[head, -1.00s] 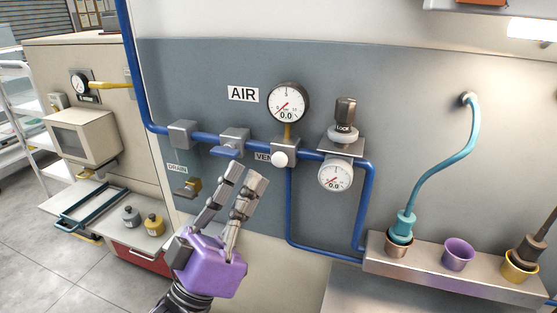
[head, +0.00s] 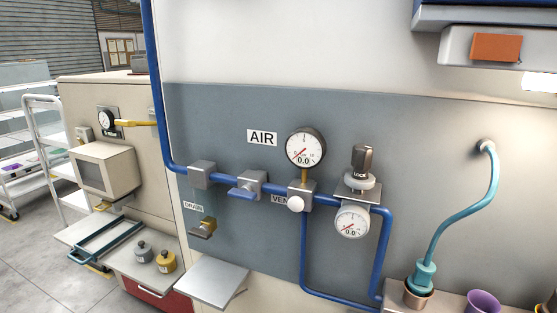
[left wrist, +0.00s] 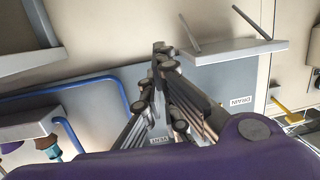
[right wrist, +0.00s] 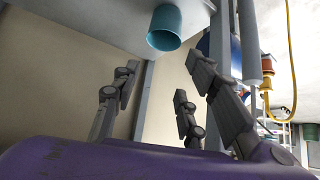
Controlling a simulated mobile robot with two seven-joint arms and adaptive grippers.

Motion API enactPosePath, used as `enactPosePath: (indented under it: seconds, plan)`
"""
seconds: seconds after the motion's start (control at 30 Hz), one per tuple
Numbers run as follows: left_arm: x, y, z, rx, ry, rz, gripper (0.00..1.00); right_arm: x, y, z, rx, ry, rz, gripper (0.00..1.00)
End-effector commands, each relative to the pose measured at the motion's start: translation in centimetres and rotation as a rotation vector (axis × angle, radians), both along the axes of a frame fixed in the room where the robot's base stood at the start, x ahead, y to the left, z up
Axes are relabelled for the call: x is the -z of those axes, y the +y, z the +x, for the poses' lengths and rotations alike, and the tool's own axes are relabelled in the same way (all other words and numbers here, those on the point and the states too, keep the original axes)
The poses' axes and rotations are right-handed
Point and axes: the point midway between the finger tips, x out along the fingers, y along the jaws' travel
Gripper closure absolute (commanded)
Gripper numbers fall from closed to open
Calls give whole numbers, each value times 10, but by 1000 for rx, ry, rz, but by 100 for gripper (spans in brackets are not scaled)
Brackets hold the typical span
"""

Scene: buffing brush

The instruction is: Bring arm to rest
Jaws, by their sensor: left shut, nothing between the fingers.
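Neither of my arms shows in the head view. In the left wrist view my left gripper (left wrist: 164,58) has its fingers drawn together, shut and empty, below the panel. The DRAIN label (left wrist: 238,101) and the VENT label (left wrist: 160,142) appear upside down behind it. In the right wrist view my right gripper (right wrist: 166,72) has its fingers spread, open, with nothing between them. A teal cup-shaped piece (right wrist: 164,27) hangs under a grey ledge beyond its fingertips.
The wall panel carries blue air piping, a blue-handled valve (head: 243,192), a gauge (head: 305,148) reading 0.0, and a drain valve (head: 203,228). A small shelf (head: 212,281) juts out below. A cup ledge (head: 395,295) stands at lower right. A beige cabinet (head: 130,105) stands left.

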Motion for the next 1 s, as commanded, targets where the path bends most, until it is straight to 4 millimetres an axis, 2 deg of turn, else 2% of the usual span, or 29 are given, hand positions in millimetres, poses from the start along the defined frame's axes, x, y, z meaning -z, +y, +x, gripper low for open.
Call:
enactPosePath:
  seconds: [0.03,0.17,0.2,0.3,0.4,0.5,0.63,0.77,1.0]
  plan:
    - [29,11,-17,-28,69,25,100,-1,1,2,1,-4,1,60]
    - [94,36,-63,-87,232,91,100,-4,2,7,2,-12,5,60]
    - [112,44,-79,-103,281,105,100,-5,2,8,2,-15,5,60]
    - [153,61,-125,-146,401,134,100,-7,4,12,2,-21,6,60]
    - [183,74,-170,-186,501,142,100,-8,4,14,1,-26,7,60]
    - [202,83,-209,-221,571,139,100,-9,4,15,1,-27,7,60]
    - [213,88,-240,-245,623,133,100,-9,4,14,0,-26,6,60]
    - [216,89,-250,-249,640,133,100,-7,3,10,0,-19,5,60]
    - [216,89,-250,-248,640,132,100,-4,-1,1,-4,-4,-2,60]
